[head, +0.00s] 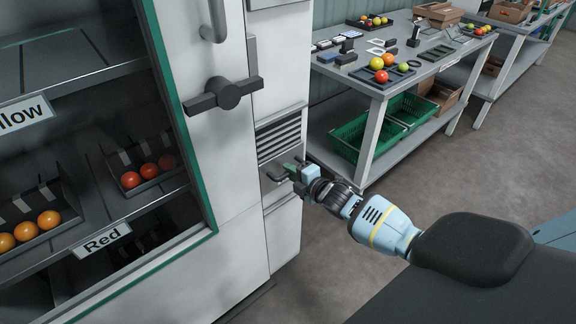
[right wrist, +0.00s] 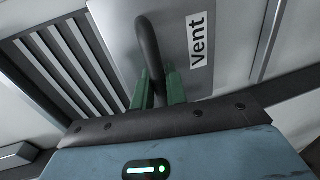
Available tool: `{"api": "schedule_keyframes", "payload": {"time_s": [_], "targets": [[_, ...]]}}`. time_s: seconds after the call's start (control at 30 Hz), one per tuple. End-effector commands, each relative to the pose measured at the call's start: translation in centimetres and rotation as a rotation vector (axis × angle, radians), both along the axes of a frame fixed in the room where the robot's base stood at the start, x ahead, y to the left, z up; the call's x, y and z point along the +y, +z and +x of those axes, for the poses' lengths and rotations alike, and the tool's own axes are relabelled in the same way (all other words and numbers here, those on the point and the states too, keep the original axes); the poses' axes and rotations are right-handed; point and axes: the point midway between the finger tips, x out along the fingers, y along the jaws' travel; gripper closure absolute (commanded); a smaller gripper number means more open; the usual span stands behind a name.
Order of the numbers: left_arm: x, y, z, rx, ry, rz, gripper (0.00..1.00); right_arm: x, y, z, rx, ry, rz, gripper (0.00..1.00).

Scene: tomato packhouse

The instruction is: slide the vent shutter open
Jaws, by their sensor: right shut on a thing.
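The vent shutter (right wrist: 212,55) is a light grey plate with a "Vent" label and a dark bent handle (right wrist: 148,50). In the head view the slatted vent (head: 279,138) sits in the front of the white cabinet, with the shutter handle (head: 277,178) just below the slats. My right gripper (head: 296,171) is shut on the handle; in the right wrist view its green fingers (right wrist: 160,88) stand on either side of the bar. Slats show beside the plate. The fingers hide part of the handle. My left gripper is not in view.
A shelf with tomatoes stands open at left. A workbench (head: 408,60) with trays and a green crate (head: 361,138) below is behind. The floor at right is clear.

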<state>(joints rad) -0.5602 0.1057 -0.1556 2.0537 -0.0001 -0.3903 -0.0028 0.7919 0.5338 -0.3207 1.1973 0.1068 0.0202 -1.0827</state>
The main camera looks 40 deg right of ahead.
Motion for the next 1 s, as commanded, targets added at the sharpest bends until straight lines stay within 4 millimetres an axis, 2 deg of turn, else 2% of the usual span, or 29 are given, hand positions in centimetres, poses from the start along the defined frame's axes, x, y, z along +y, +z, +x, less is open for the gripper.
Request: {"api": "schedule_keyframes", "payload": {"time_s": [0.03, 0.3, 0.87, 0.9, 1.0], "targets": [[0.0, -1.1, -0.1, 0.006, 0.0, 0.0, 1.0, 0.0, -2.0, -0.2, 0.01, -0.001, -0.001, 1.0], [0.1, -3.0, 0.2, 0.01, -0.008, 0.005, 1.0, 0.1, -5.0, -0.1, 0.006, 0.0, 0.001, 1.0], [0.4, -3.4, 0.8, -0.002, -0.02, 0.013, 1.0, 0.1, -6.0, -0.2, 0.009, -0.001, -0.001, 1.0], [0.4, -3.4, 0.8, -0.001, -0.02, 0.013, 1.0, 0.1, -6.0, -0.2, 0.01, -0.001, -0.001, 0.83], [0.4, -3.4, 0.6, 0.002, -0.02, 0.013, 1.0, 0.1, -6.0, -0.2, 0.009, 0.0, -0.001, 0.7]]}}
